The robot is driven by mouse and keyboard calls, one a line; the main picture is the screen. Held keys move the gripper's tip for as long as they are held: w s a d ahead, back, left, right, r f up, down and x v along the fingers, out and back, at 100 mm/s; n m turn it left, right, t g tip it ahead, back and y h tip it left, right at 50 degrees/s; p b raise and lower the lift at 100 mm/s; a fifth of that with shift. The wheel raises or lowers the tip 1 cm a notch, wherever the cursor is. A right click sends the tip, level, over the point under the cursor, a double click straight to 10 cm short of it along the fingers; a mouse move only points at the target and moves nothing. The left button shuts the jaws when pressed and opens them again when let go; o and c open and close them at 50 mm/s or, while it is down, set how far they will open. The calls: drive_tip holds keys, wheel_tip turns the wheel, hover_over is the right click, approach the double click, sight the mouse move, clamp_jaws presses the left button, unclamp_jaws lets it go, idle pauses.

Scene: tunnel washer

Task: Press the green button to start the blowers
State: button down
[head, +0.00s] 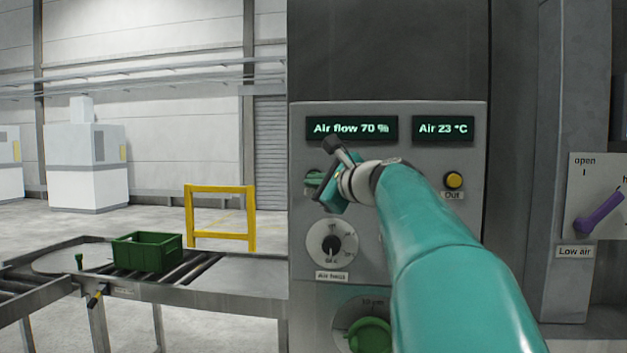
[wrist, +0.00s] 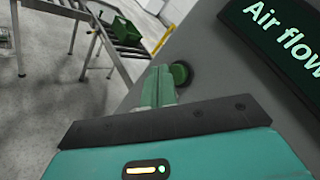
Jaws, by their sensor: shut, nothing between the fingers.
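The green button (wrist: 181,74) is a round dark green knob on the grey panel (head: 390,110). In the head view the button (head: 313,178) shows just left of my gripper (head: 331,185), partly covered by it. In the wrist view my gripper (wrist: 160,80) has its two teal fingers shut together with nothing held. Their tips lie beside the button's left edge in that view. I cannot tell whether they touch it.
A yellow button (head: 454,180) labelled "Out" is at the panel's right. A black dial (head: 332,243) and a green knob (head: 370,336) sit below. A purple lever (head: 600,213) is far right. A roller conveyor (head: 200,268) with a green crate (head: 147,252) stands left.

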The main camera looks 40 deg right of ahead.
drive_tip(key=s+a, duration=0.1)
drive_tip(key=a, duration=0.1)
drive_tip(key=s+a, duration=0.2)
idle(0.3)
idle(0.7)
drive_tip(key=s+a+f+n+g+y, duration=0.2)
drive_tip(key=a+f+n+g+y, duration=0.3)
drive_tip(key=a+f+n, duration=1.1)
drive_tip(key=s+a+f+n+g+h, duration=0.1)
drive_tip(key=s+a+f+n+g, duration=0.1)
drive_tip(key=s+a+f+n, duration=0.2)
drive_tip(key=s+a+f+n+g+h, duration=0.1)
drive_tip(key=s+a+f+n+g, duration=0.1)
drive_tip(key=f, duration=0.8)
drive_tip(key=s+a+f+n+g+h, duration=0.1)
drive_tip(key=s+a+f+n+g, duration=0.1)
drive_tip(key=s+a+f+n, duration=0.3)
drive_tip(key=s+a+f, duration=0.1)
drive_tip(key=a+f, duration=0.2)
drive_tip(key=shift+s+n, duration=0.3)
